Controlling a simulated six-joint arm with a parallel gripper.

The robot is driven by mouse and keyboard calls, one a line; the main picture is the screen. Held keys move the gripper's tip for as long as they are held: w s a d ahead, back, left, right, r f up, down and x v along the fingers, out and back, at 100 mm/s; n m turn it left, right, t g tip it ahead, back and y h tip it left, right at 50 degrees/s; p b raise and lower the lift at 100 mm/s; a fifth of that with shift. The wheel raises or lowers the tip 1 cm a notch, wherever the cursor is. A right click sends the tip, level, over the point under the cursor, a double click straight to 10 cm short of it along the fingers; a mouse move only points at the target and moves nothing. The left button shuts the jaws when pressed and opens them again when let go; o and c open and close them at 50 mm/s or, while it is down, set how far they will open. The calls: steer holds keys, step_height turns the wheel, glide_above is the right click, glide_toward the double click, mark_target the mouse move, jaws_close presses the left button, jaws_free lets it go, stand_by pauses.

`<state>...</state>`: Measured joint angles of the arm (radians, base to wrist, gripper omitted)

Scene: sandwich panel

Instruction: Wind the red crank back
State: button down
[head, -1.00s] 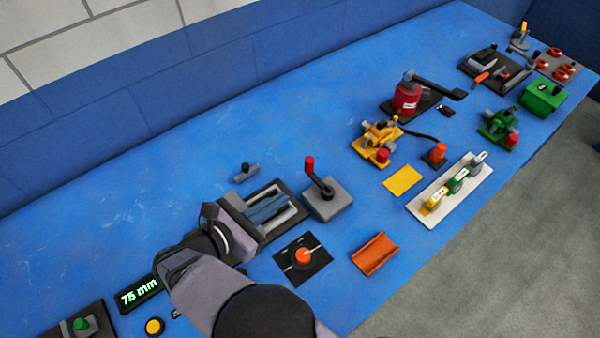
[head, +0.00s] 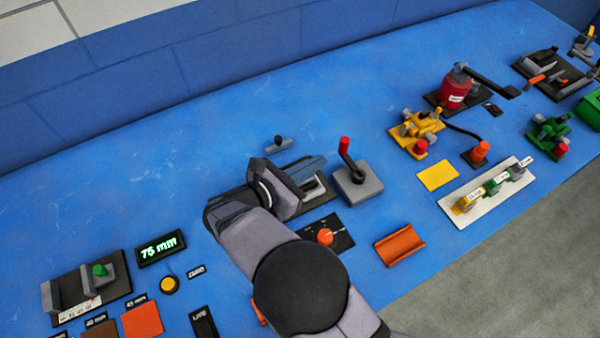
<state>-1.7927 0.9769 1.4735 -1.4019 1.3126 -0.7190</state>
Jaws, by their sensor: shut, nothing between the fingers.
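The red crank (head: 345,146) is an upright red handle on a dark arm, on a grey block (head: 362,190) right of the picture's middle. The dark arm runs from the foot of the handle down and right to the block's top. My gripper (head: 321,161) is shut and empty, its blue-grey fingers pointing right, just left of the red handle. A small gap shows between the fingertips and the handle; their height over the bench is hard to judge. My gripper and wrist hide most of the dark grey framed fixture (head: 319,193) left of the block.
A small grey knob (head: 279,143) stands behind my gripper. A black plate with an orange knob (head: 325,236) and an orange channel (head: 400,245) lie in front of the crank. A display (head: 161,248) reads 75 mm. Bare blue bench lies behind the crank.

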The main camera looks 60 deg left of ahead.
mark_target(341, 146)
steer(key=shift+r+x, duration=0.2)
steer(key=shift+x, duration=0.7)
steer(key=shift+r+x, duration=0.2)
steer(key=shift+x, duration=0.7)
steer(key=shift+r+x, duration=0.15)
steer(key=shift+x, duration=0.8)
steer(key=shift+w+r, duration=0.1)
steer(key=shift+w, duration=0.05)
